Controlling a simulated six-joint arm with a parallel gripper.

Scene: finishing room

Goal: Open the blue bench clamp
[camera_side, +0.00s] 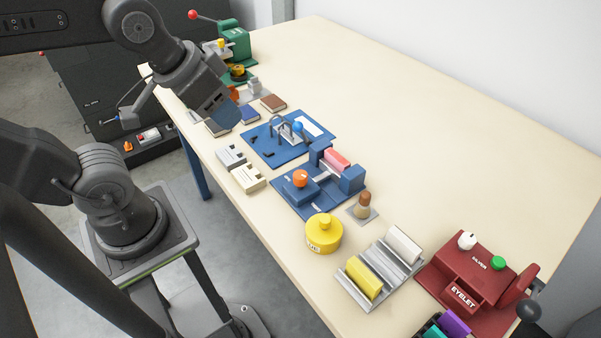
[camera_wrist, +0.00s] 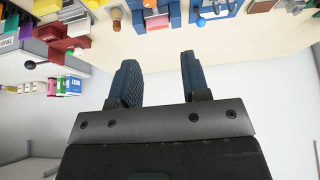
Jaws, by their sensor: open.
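The blue bench clamp (camera_side: 352,180) sits on the cream bench in the side view, with a pink block between its upright blue jaws and an orange knob (camera_side: 300,178) on its front part. The pink block (camera_wrist: 157,20) shows at the top edge of the wrist view, with blue parts around it. My gripper (camera_wrist: 157,62) is open and empty, its two dark blue fingers apart. In the side view my gripper is raised above the bench's left edge, up and left of the clamp and apart from it. Its fingertips are hard to make out there.
Beside the clamp are a blue plate (camera_side: 262,152) with a metal arch and blue ball, a yellow tin (camera_side: 323,236), a wood-handled tool (camera_side: 363,205) and grey and cream blocks (camera_side: 248,178). A red eyelet machine (camera_side: 470,275) stands front right. The bench's far right is clear.

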